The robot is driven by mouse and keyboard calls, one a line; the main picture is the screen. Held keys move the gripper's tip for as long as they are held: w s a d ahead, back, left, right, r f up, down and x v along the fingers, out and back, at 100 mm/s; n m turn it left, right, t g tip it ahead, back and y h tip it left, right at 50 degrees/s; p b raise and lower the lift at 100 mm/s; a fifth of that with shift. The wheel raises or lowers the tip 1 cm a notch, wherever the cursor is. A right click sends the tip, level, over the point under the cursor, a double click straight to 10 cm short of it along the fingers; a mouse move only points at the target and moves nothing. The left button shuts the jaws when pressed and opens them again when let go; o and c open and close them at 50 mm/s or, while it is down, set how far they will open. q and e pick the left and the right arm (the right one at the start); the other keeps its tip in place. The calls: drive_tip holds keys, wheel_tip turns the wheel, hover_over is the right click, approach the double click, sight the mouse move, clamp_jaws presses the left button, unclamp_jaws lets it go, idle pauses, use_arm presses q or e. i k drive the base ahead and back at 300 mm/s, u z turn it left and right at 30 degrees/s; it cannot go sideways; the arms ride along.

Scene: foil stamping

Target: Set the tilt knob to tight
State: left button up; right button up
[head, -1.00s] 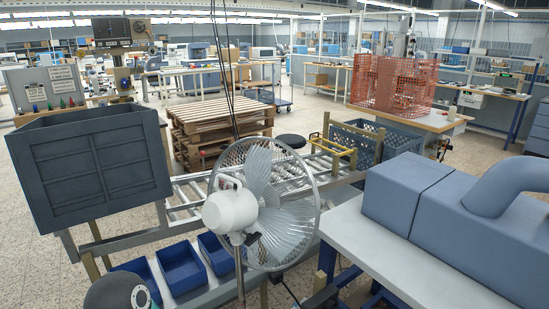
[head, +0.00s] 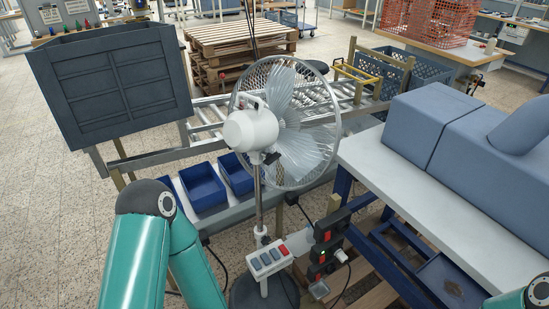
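A white pedestal fan with a wire cage (head: 290,125) stands in the middle of the head view, its motor housing (head: 250,128) turned towards me. A small dark tilt knob (head: 271,158) shows at the joint under the motor housing, at the top of the pole. Its setting is too small to tell. My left arm's teal links fill the lower left, and a bit of my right arm shows in the bottom right corner. Neither gripper is in view, and no gripper is seen touching the fan.
A control box (head: 268,262) with several buttons sits low on the fan's pole. Black socket units (head: 322,252) with a plug and cables are right of it. Blue bins (head: 203,188) and a roller conveyor (head: 211,115) lie behind. A white-topped bench (head: 420,205) stands at right.

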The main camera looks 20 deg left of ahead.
sight(270, 158)
drive_tip(key=z, duration=0.85)
drive_tip(key=i, duration=0.1)
drive_tip(key=u, duration=2.45)
drive_tip(key=i, duration=0.3)
drive_tip(key=z, duration=1.05)
